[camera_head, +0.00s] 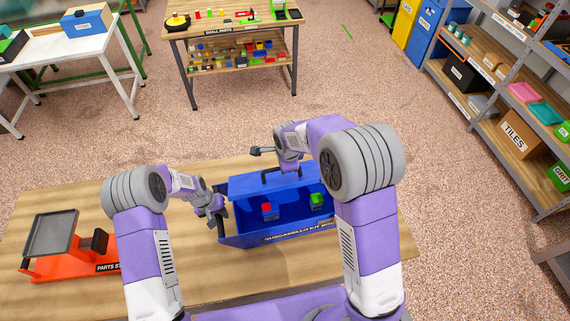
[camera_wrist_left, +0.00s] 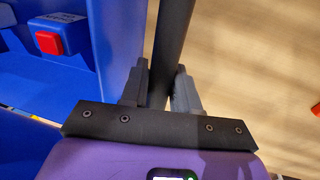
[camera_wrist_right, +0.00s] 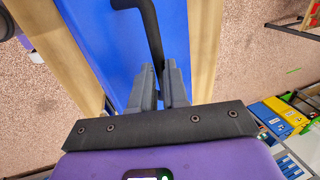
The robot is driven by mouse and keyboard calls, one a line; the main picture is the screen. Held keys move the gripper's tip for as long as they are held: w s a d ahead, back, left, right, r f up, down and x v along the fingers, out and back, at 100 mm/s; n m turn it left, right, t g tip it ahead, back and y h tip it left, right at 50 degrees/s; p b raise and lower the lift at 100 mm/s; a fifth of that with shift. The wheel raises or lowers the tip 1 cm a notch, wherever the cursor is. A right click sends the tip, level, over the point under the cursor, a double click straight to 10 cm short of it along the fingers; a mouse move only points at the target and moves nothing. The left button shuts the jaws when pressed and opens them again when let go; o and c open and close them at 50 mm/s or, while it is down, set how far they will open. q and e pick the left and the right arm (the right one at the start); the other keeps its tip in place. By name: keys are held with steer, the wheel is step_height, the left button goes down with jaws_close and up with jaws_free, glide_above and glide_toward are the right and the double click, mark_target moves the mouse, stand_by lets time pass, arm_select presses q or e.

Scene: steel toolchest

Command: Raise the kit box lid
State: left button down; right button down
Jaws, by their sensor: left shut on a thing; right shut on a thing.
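The blue kit box (camera_head: 232,236) stands on the wooden table, and its inside shows. My right gripper (camera_wrist_right: 160,88) is shut on the black lid handle (camera_wrist_right: 151,35), which also shows in the head view (camera_head: 267,178). My left gripper (camera_head: 217,213) is at the box's left end, shut on a black bar-shaped side handle (camera_wrist_left: 172,45).
An orange parts stand (camera_head: 62,262) with a grey tray is at the table's left. Bare tabletop (camera_head: 190,285) lies in front of the box. A small-parts bench (camera_head: 235,30), a white table (camera_head: 40,52) and shelves (camera_head: 490,75) stand farther off.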

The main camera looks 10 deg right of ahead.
steer(key=shift+w, duration=0.15)
steer(key=shift+w+d+r+g, duration=0.15)
steer(key=shift+w+r+g, duration=0.05)
steer(key=shift+w+g, duration=0.7)
steer(key=w+r+g, duration=0.1)
steer(key=w+r, duration=0.1)
steer(key=w, duration=0.6)
steer(key=shift+w+a+r, duration=0.15)
steer(key=shift+w+a, duration=0.15)
steer(key=shift+a, duration=0.1)
steer(key=c, duration=1.1)
jaws_free()
